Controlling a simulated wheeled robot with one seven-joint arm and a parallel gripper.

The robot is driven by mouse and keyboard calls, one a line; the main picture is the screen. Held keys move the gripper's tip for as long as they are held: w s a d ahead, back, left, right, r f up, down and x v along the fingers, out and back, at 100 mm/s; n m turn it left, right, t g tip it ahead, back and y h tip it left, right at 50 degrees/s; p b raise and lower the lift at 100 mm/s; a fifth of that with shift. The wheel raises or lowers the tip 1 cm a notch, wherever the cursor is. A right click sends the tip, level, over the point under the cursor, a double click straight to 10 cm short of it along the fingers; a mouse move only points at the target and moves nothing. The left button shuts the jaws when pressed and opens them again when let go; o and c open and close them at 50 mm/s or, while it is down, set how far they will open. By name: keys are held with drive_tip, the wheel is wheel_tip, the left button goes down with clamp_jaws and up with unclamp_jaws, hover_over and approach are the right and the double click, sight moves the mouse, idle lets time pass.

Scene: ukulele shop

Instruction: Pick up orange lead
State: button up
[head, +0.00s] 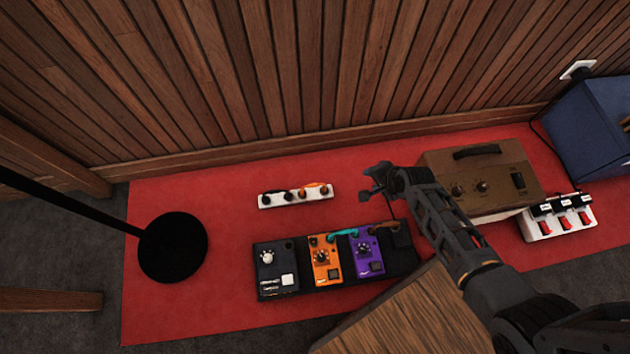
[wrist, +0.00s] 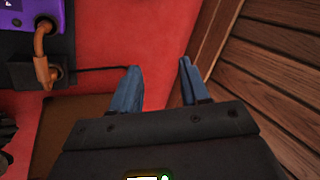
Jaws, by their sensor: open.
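A short orange lead (wrist: 42,48) shows at the upper left of the wrist view. It curves from the purple pedal (wrist: 22,14) down to a plug over the black board. In the head view the purple pedal (head: 367,256) sits right of the orange pedal (head: 325,262) on the black pedalboard (head: 300,290). My gripper (head: 373,180) is above the red mat, behind the pedalboard's right part. In the wrist view my gripper (wrist: 159,67) is open, with nothing between its fingers. The orange lead lies left of the fingers, apart from them.
A white strip (head: 270,200) with dark knobs and an orange piece lies behind the pedalboard. A brown amplifier (head: 480,182), a white pedal unit (head: 560,223) and a blue case (head: 600,125) stand right. A black round base (head: 172,247) stands left. The wooden wall (head: 250,80) is behind.

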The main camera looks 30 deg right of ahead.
drive_tip(key=w+a+f+m+g+y+b, duration=0.1)
drive_tip(key=w+a+f+m+y+b, duration=0.1)
drive_tip(key=w+a+f+m+b, duration=0.25)
drive_tip(key=g+y+b, duration=0.1)
drive_tip(key=y, duration=0.1)
hover_over(315, 185)
drive_tip(key=s+d, duration=0.2)
wheel_tip(315, 185, down, 4)
drive_tip(key=shift+m, duration=0.25)
drive_tip(key=b+x, duration=0.6)
drive_tip(key=x, duration=0.1)
drive_tip(key=shift+w+f+b, duration=0.1)
drive_tip(key=shift+f+b, duration=0.05)
drive_tip(key=shift+b, duration=0.15)
drive_tip(key=shift+c, duration=0.3)
clamp_jaws()
drive_tip(key=shift+r, duration=0.25)
